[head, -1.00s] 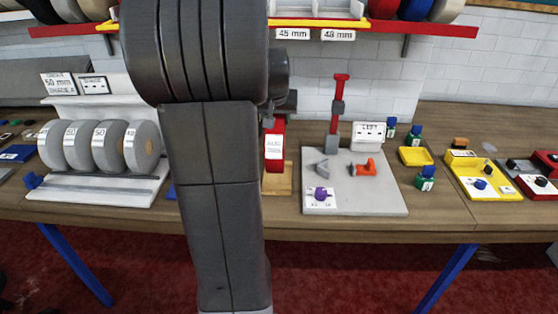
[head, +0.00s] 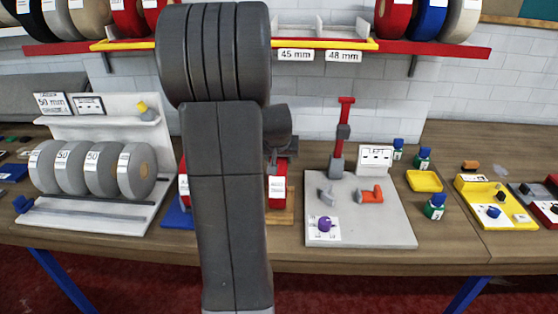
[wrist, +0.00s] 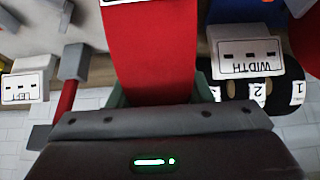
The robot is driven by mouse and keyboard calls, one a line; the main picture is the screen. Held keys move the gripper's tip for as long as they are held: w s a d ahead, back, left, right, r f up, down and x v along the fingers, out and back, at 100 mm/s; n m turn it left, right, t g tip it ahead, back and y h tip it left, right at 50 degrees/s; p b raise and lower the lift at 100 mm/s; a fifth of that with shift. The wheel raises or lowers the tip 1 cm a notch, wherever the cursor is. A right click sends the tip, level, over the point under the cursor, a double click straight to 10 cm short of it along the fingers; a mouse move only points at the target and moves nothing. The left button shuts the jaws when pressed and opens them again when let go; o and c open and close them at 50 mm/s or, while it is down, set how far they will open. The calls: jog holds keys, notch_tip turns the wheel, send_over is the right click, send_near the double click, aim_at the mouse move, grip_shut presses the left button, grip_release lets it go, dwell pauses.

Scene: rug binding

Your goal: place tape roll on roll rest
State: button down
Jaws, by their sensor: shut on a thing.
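The tape roll, wide and red with a white label, is in my gripper (wrist: 160,92). The wrist view shows the tape roll (wrist: 148,45) between the two greenish fingers. In the head view the tape roll (head: 277,188) shows just right of my arm, which hides much of it and my fingers. A light wooden base (head: 281,216), perhaps the roll rest, lies under the roll there. I cannot tell whether the roll touches it. Another red piece with a white label (head: 184,188) shows left of my arm above a blue base (head: 178,217).
A grey board (head: 380,225) with a red post, an orange piece and a purple knob lies to the right. A white rack (head: 95,215) of grey rolls stands to the left. A yellow tray (head: 424,181) and small bottles lie farther right. A shelf runs above.

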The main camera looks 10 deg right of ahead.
jog(key=shift+f, duration=0.55)
jog(key=c, duration=0.7)
grip_release()
jog(key=b+v, duration=0.1)
jog(key=v, duration=1.1)
